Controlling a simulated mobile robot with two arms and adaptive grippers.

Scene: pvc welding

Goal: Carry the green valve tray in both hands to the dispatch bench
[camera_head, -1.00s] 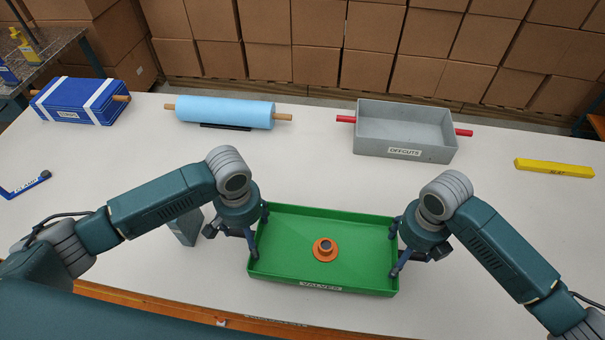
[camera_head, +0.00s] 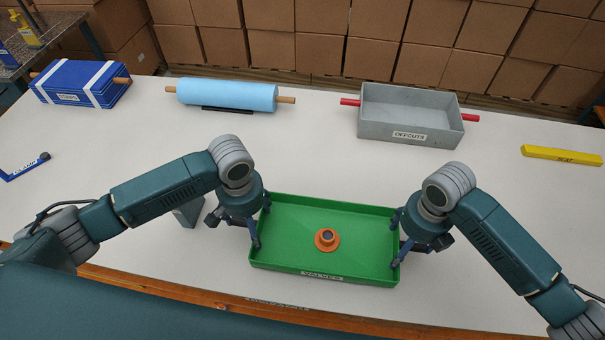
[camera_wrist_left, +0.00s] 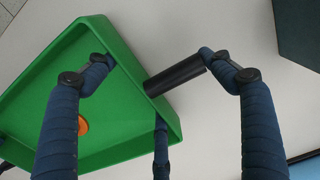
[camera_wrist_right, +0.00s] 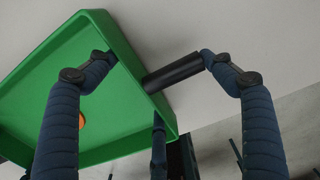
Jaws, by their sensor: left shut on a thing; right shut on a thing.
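The green valve tray (camera_head: 295,268), labelled VALVES, is over the white table close to its front edge; I cannot tell whether it touches the table. An orange valve part (camera_head: 326,239) sits near the middle of its floor. My left gripper (camera_head: 256,226) is shut on the tray's left end, where a black handle (camera_wrist_left: 175,76) sticks out between the fingers in the left wrist view. My right gripper (camera_head: 398,238) is shut on the right end, with a similar black handle (camera_wrist_right: 172,74) in the right wrist view.
On the white table (camera_head: 310,160) stand a grey OFFCUTS bin (camera_head: 410,131), a blue roll (camera_head: 228,95), a blue strapped case (camera_head: 80,84) and a yellow bar (camera_head: 562,155). A grey block (camera_head: 188,213) is beside my left gripper. Stacked cartons (camera_head: 330,55) line the back.

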